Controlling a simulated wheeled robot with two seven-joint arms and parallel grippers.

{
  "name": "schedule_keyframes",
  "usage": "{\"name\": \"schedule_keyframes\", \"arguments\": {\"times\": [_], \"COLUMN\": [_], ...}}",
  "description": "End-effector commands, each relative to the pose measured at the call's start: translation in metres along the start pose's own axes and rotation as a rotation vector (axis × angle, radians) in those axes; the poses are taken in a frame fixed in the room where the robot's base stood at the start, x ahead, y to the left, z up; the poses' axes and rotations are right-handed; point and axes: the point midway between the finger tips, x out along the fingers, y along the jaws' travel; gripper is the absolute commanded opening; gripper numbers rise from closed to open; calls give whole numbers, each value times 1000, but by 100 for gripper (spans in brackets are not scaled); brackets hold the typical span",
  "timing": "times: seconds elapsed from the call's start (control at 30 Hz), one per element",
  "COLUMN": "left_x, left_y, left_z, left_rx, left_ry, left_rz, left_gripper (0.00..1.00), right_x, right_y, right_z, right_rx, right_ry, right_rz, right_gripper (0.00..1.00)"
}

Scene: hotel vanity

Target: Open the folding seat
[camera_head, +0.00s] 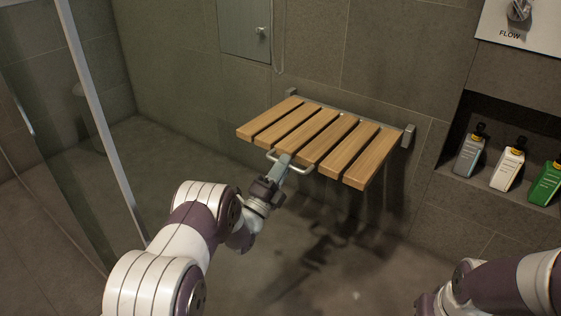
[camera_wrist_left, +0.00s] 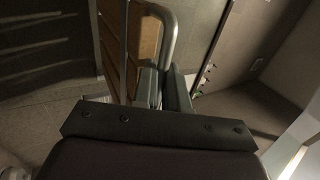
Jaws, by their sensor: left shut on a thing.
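The folding seat (camera_head: 320,138) is a row of wooden slats on a metal frame, hinged on the shower's back wall. It stands folded down and looks close to level. A metal handle (camera_head: 302,170) runs along its front edge. My left gripper (camera_head: 282,162) is shut on this handle at the front of the seat. In the left wrist view, the gripper's fingers (camera_wrist_left: 163,88) close around the curved metal handle (camera_wrist_left: 167,40), with the wooden slats (camera_wrist_left: 143,45) to the left. Only part of my right arm (camera_head: 490,287) shows at the lower right; its fingertips are not visible.
A wall niche (camera_head: 452,170) at the right holds several bottles (camera_head: 508,163). A glass panel with a metal edge (camera_head: 100,120) stands at the left. A small wall cabinet (camera_head: 244,28) is above the seat. The floor below the seat looks clear.

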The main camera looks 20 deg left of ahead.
Motion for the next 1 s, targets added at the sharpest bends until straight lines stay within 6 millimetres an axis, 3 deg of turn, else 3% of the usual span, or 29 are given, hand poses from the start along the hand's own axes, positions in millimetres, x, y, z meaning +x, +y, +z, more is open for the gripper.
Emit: {"name": "schedule_keyframes", "arguments": {"times": [0.27,0.3,0.33,0.37,0.77,0.87,1.0], "left_x": [5,5,5,5,-5,-20,-55], "left_y": [-3,-4,-4,-4,-3,-6,-8], "left_z": [-1,-1,-1,-1,0,0,0], "left_rx": [7,6,6,6,3,2,2], "left_ry": [6,6,6,6,3,2,0], "left_rz": [-7,-7,-8,-8,0,0,0], "left_gripper": [0,26,35,38,38,38,38], "right_x": [0,-1,0,0,-7,-18,-36], "right_y": [0,0,0,0,0,0,0], "right_z": [0,0,0,0,-1,-2,-4], "right_rx": [0,0,0,0,0,0,0], "right_ry": [0,0,0,0,0,0,0], "right_rz": [0,0,0,0,0,0,0], "right_gripper": [46,46,46,46,46,46,46]}}
